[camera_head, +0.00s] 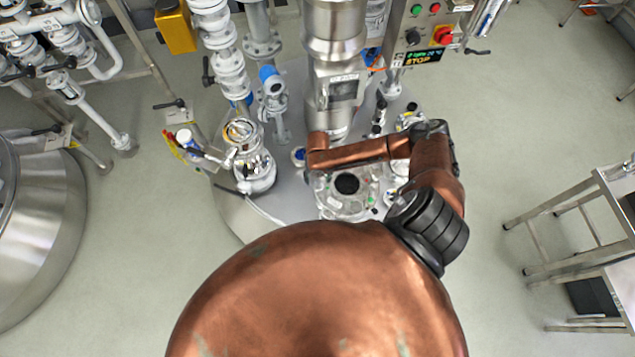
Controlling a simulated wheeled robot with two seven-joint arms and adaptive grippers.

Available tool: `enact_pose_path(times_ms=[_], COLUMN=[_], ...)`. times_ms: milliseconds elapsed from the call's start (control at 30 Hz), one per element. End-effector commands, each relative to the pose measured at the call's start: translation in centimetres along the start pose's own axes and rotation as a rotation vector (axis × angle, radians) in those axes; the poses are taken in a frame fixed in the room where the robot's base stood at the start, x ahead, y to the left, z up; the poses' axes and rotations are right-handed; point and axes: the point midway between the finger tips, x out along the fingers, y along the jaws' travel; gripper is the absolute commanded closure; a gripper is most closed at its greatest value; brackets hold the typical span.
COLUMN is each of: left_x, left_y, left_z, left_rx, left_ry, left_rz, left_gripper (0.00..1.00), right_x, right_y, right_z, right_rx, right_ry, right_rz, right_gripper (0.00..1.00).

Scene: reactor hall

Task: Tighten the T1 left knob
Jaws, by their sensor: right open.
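The steel vessel top (240,212) lies below me, with a round clear-topped hatch (347,206) that has a dark centre. My right arm crosses over it from the right, its copper wrist end (318,152) pointing left above the hatch's upper left edge. The right gripper is at that end; its fingers are mostly hidden under the arm. A small blue-and-white round fitting (298,156) sits just left of the wrist. I cannot tell which part is the T1 left knob; no label is readable. My left gripper is out of view.
A glass-topped valve column (252,165) and pipes (228,62) rise left of the hatch. A steel column (335,50) stands behind it. A control box (425,30) with a red button is at the upper right. Steel steps (580,225) stand far right, with clear floor before them.

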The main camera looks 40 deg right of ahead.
Motion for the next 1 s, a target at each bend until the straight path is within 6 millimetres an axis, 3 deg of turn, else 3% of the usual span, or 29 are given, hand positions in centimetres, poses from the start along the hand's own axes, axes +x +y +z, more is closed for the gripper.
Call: enact_pose_path(times_ms=[667,800,1000], left_x=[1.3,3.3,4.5], left_y=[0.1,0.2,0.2], left_z=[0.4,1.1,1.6], left_rx=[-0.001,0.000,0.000], left_ry=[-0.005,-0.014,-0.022], left_rz=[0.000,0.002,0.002], left_gripper=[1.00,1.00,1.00], right_x=[0.0,3.6,5.6], right_y=[0.0,0.0,0.0], right_z=[0.1,-0.2,-0.1], right_rx=[-0.850,-0.851,-0.849], right_ry=[-0.001,0.005,0.003], right_rz=[-0.002,0.000,0.000], right_gripper=[0.49,0.49,0.49])
